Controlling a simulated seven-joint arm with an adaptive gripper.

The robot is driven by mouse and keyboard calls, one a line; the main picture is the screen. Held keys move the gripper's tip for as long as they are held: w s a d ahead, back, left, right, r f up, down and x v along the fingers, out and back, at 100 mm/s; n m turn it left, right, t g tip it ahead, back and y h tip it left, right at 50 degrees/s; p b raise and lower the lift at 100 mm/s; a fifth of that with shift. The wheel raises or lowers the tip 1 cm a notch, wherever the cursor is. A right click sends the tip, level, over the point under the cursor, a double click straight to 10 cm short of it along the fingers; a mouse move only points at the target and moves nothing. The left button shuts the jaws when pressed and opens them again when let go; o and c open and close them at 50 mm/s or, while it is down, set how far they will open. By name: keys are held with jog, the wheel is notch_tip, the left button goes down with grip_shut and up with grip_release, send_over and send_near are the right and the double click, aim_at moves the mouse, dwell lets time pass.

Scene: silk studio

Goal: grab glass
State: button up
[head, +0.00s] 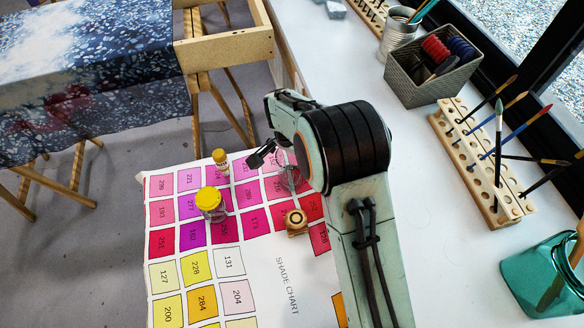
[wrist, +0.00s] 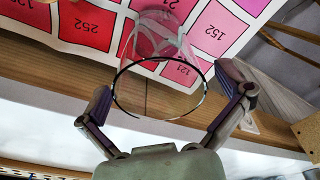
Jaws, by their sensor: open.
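A clear glass (wrist: 160,48) with a thin dark rim shows in the wrist view, its rim facing my gripper. In the head view the glass (head: 289,179) stands on the shade chart, partly hidden by my arm. My gripper (wrist: 168,92) is open, with one finger to each side of the glass's rim and visible gaps between. Whether the fingers reach past the rim is hard to tell. In the head view one finger of my gripper (head: 262,154) shows just up and left of the glass; the other is hidden.
A yellow-lidded jar (head: 210,202), a small yellow-capped bottle (head: 221,161) and a small wooden piece (head: 296,221) stand on the shade chart (head: 287,290) near the glass. A basket (head: 420,88), a brush rack (head: 476,160) and a teal jar (head: 540,278) are at right. The white tabletop between is clear.

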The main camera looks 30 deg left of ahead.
jog(key=shift+w+f, duration=0.1)
jog(key=shift+f, duration=0.5)
jog(key=c, duration=1.3)
jog(key=shift+o, duration=0.2)
jog(key=shift+r, duration=0.2)
jog(key=shift+r, duration=0.85)
jog(key=s+d+r, duration=0.9)
jog(key=s+r, duration=0.1)
jog(key=r, duration=0.1)
jog(key=shift+d, duration=0.3)
jog(key=shift+s, duration=0.1)
